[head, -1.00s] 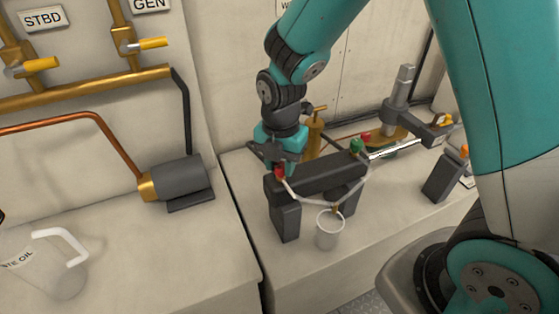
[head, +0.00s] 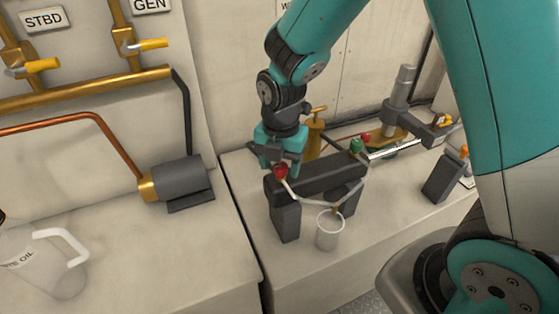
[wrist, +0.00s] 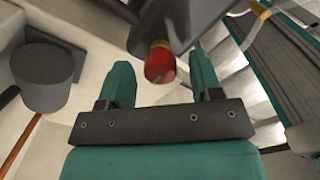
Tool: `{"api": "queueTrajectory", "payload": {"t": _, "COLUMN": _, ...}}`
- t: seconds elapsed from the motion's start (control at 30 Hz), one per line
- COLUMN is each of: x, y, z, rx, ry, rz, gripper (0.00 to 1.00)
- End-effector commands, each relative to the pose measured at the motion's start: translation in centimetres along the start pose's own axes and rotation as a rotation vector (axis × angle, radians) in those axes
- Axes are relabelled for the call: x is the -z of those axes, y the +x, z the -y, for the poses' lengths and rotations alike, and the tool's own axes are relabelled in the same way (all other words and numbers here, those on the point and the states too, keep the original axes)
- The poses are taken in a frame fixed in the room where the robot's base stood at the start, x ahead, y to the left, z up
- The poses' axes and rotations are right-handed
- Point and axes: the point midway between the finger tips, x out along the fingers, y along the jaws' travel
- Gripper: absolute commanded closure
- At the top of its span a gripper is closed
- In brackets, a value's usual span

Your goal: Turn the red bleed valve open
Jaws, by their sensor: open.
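The red bleed valve (head: 281,170) is a small red knob at the left end of a dark grey block on two legs (head: 318,178). My gripper (head: 283,163) is at that end of the block, pointing down, close behind the red knob. In the wrist view the red knob (wrist: 160,63) shows between and just beyond the two teal fingers (wrist: 160,82), with a gap on both sides. The fingers are apart and hold nothing. A green knob (head: 356,146) sits at the block's right end.
A clear cup (head: 329,230) stands in front of the block, below pale tubes joining under it. A brass fitting (head: 316,130) stands behind. A dark grey cylinder (head: 180,178) and an oil jug (head: 45,265) are on the left bench.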

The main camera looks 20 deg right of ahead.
Motion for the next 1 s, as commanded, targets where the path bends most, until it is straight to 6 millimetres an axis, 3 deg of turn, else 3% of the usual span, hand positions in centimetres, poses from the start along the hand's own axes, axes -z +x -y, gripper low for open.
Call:
{"api": "queueTrajectory", "payload": {"t": 0.23, "x": -0.1, "y": -2.1, "z": -0.1, "rx": -0.004, "ry": 0.000, "rz": 0.002, "gripper": 0.41}}
{"api": "queueTrajectory", "payload": {"t": 0.7, "x": -0.1, "y": -13.6, "z": -0.1, "rx": -0.006, "ry": 0.000, "rz": 0.003, "gripper": 0.41}}
{"api": "queueTrajectory", "payload": {"t": 1.0, "x": 0.0, "y": -17.2, "z": 0.0, "rx": -0.001, "ry": 0.000, "rz": 0.001, "gripper": 0.41}}
